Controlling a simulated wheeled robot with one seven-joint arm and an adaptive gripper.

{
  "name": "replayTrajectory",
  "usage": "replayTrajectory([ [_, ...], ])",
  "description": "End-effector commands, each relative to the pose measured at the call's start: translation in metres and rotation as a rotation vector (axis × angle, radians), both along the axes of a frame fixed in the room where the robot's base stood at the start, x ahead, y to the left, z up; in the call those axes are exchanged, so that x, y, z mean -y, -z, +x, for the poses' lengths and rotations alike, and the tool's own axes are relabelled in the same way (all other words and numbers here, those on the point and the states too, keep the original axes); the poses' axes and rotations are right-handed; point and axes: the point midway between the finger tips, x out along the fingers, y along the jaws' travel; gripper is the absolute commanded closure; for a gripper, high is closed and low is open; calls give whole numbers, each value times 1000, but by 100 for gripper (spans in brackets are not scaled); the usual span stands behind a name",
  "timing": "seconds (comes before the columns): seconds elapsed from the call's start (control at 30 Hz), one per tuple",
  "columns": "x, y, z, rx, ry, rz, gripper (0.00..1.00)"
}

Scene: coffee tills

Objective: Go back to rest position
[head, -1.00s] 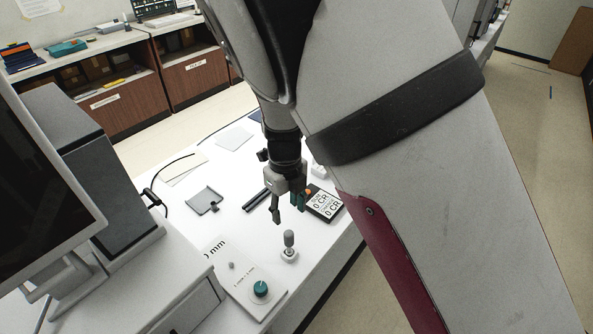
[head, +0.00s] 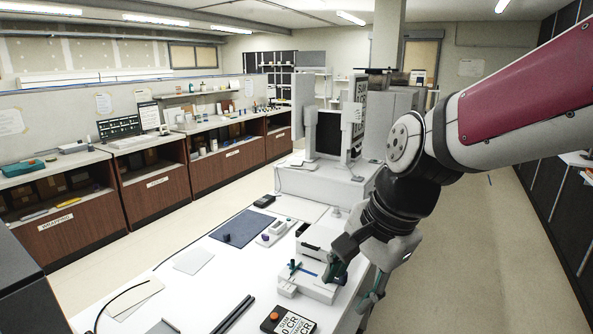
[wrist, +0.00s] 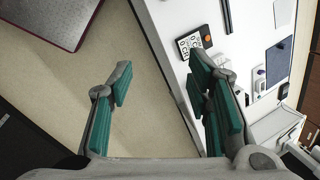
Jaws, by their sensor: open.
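My gripper (head: 352,284) is at the lower right of the head view, beyond the right edge of the white counter (head: 222,262), with its fingers pointing down. It also shows in the wrist view (wrist: 160,92), with its two teal-padded fingers spread wide apart. It is open and nothing is between the fingers. Bare floor (wrist: 150,60) shows between them in the wrist view. My arm comes in from the right side of the head view.
On the counter are a black-and-white sign (head: 289,321), a white device (head: 308,284), a dark blue mat (head: 240,228), black bars (head: 232,314) and a pale card (head: 194,261). Shelved cabinets (head: 156,187) line the left. The aisle floor (head: 468,250) at right is clear.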

Motion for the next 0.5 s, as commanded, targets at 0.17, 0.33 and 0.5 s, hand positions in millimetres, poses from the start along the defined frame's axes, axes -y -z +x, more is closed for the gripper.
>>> replayTrajectory([
  [0.17, 43, -32, -39, 176, -285, -112, 55],
  [0.33, 76, -47, -77, 305, -545, -284, 55],
  [0.5, 97, -52, -105, 364, -733, -444, 55],
])
